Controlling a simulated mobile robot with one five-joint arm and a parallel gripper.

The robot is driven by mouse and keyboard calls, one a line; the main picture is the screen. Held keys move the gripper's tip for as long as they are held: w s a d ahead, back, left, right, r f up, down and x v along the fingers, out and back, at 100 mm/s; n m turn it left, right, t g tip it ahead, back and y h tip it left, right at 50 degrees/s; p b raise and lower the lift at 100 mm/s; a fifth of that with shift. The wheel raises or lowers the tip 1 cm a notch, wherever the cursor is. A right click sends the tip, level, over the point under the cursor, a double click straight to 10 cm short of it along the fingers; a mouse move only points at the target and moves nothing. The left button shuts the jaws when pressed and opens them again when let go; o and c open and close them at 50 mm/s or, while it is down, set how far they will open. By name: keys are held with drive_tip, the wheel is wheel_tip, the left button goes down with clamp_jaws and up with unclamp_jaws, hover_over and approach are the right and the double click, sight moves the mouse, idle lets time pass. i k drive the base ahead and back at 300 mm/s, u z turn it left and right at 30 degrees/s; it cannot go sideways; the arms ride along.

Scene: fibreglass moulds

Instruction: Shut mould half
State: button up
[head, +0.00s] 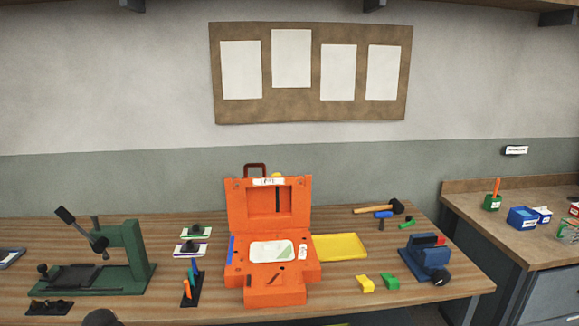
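The orange mould (262,297) sits on the wooden bench near the middle of the head view. Its hinged upper half (240,205) stands open, upright at the back, with a dark red handle (256,167) on top and a small white label. A white sheet-like piece with a green corner (270,251) lies in the lower half. No fingers of my gripper show. A dark rounded shape at the bottom edge, left of the mould, is cut off and I cannot tell what it is.
A green press (128,255) stands left, and a rack of coloured tools (191,285) close left of the mould. A yellow tray (340,247) lies close right, with yellow and green blocks in front. A blue vise (427,258) and a hammer (380,209) are farther right.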

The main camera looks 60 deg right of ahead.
sight(276, 201)
drive_tip(key=u, duration=0.25)
drive_tip(key=i, duration=0.7)
drive_tip(key=z, duration=0.25)
drive_tip(key=k, duration=0.7)
drive_tip(key=u, duration=0.15)
drive_tip(key=i, duration=0.9)
